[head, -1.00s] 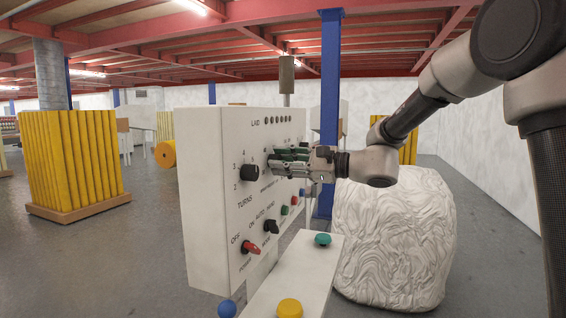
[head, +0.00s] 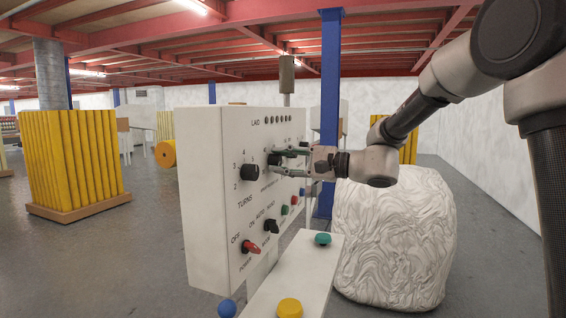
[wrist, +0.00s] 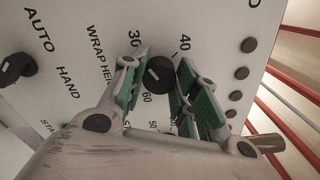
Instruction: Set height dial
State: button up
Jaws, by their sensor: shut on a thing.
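The wrap height dial (wrist: 159,73) is a black round knob on the white control panel (wrist: 75,20), with 30, 40, 50 and 60 printed around it. In the wrist view a small pale mark shows on its face, but I cannot tell which number it points at. My gripper (wrist: 160,78) has its green-padded fingers on both sides of the dial and is shut on it. In the head view my gripper (head: 277,158) reaches the panel (head: 213,135) from the right, and its fingers partly hide the dial.
A turns dial (head: 249,172) sits left of my gripper. Below it are a black selector (head: 271,226) and a red power switch (head: 251,247). A white wrapped bale (head: 395,240) stands right.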

jog(key=o, duration=1)
jog(key=shift+d, duration=0.1)
jog(key=v, duration=1.2)
